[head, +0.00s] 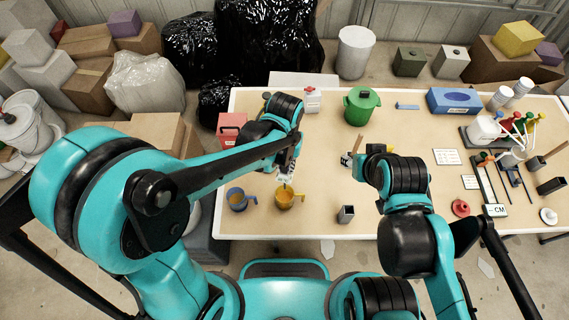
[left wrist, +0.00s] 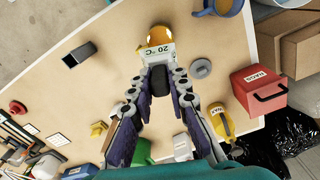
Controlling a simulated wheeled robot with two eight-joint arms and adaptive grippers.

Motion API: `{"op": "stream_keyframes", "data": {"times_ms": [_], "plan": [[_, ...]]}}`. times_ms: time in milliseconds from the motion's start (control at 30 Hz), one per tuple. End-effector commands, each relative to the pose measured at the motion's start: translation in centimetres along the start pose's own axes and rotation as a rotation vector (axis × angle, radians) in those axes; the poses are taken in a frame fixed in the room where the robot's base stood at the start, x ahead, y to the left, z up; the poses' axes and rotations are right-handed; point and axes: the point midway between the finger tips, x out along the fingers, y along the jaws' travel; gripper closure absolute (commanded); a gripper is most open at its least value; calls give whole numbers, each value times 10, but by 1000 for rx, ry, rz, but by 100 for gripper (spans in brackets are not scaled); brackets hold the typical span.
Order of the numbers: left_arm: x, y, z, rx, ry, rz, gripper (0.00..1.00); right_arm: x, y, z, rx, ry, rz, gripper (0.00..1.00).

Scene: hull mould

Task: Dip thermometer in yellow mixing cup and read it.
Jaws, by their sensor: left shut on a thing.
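My left gripper (left wrist: 160,84) is shut on the dark grip of a thermometer. The thermometer's white display (left wrist: 158,52) reads 20 °C. The yellow mixing cup (head: 285,201) stands near the table's front edge, with orange-yellow contents. It also shows in the left wrist view (left wrist: 157,34), just beyond the display, which overlaps its rim. In the head view my left gripper (head: 287,175) is right above this cup. The probe is mostly hidden, so I cannot tell whether its tip is in the liquid.
A blue cup (head: 237,201) stands close left of the yellow one. A red box (head: 231,128), a white bottle (head: 313,100) and a green canister (head: 361,106) stand further back. The table (head: 325,190) is bare between cup and grey box.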

Motion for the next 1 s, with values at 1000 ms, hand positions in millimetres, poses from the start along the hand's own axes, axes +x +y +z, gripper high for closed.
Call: {"op": "stream_keyframes", "data": {"times_ms": [1000], "plan": [[105, 0, 0, 0, 0, 0, 100, 76, 0, 54, 0, 0, 0, 60]]}}
